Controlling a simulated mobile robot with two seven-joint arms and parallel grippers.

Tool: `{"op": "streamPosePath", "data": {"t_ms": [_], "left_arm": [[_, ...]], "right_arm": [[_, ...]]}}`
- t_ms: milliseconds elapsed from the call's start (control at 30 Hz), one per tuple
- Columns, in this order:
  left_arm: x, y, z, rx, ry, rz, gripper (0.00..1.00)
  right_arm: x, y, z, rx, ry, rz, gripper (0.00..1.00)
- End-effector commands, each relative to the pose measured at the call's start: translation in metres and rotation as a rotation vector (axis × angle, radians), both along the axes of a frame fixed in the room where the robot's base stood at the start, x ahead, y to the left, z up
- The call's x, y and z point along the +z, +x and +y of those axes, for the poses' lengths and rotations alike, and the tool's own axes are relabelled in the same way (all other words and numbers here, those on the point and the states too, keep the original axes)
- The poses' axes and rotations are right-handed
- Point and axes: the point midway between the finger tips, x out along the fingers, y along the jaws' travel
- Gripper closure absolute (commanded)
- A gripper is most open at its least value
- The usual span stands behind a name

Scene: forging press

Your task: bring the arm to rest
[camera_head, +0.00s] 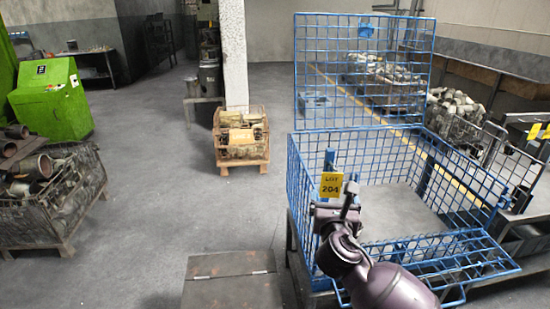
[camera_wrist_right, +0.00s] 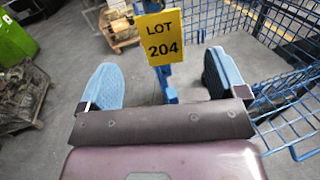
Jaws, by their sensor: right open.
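My right gripper (camera_head: 338,205) is at the left side of the blue wire cage (camera_head: 395,130), near a yellow tag reading LOT 204 (camera_head: 331,185). In the right wrist view its two blue-padded fingers (camera_wrist_right: 163,85) stand wide apart with nothing held between them. The tag also shows in the right wrist view (camera_wrist_right: 162,38), just beyond the fingers and in front of a blue post. I cannot tell whether the gripper touches the cage. The left gripper is in neither view.
A metal-topped box (camera_head: 232,285) stands at the bottom centre. A wooden crate (camera_head: 241,150) sits behind it near a white column (camera_head: 233,60). A wire bin of parts (camera_head: 50,200) and a green machine (camera_head: 50,100) are at left. The floor between is clear.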

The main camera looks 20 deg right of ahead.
Motion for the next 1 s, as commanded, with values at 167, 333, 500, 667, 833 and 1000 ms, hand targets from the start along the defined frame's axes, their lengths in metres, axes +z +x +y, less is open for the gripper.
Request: {"op": "streamPosePath", "data": {"t_ms": [167, 333, 500, 667, 833, 1000], "left_arm": [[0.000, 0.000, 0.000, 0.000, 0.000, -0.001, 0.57], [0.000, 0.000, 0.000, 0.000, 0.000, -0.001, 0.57], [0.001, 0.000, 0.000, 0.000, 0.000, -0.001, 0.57], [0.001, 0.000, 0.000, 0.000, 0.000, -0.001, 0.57], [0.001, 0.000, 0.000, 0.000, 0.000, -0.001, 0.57], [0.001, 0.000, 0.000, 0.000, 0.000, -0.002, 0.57]], "right_arm": [[0.000, 0.000, 0.000, 0.001, 0.022, -0.012, 0.10], [0.001, 0.003, 0.005, 0.035, 0.193, -0.104, 0.10], [-0.004, 0.010, 0.019, 0.124, 0.531, -0.221, 0.10], [-0.011, 0.016, 0.035, 0.194, 0.904, -0.302, 0.10], [-0.034, 0.010, 0.050, 0.208, 1.344, -0.351, 0.10], [-0.069, -0.008, 0.063, 0.141, 1.821, -0.384, 0.10]]}}
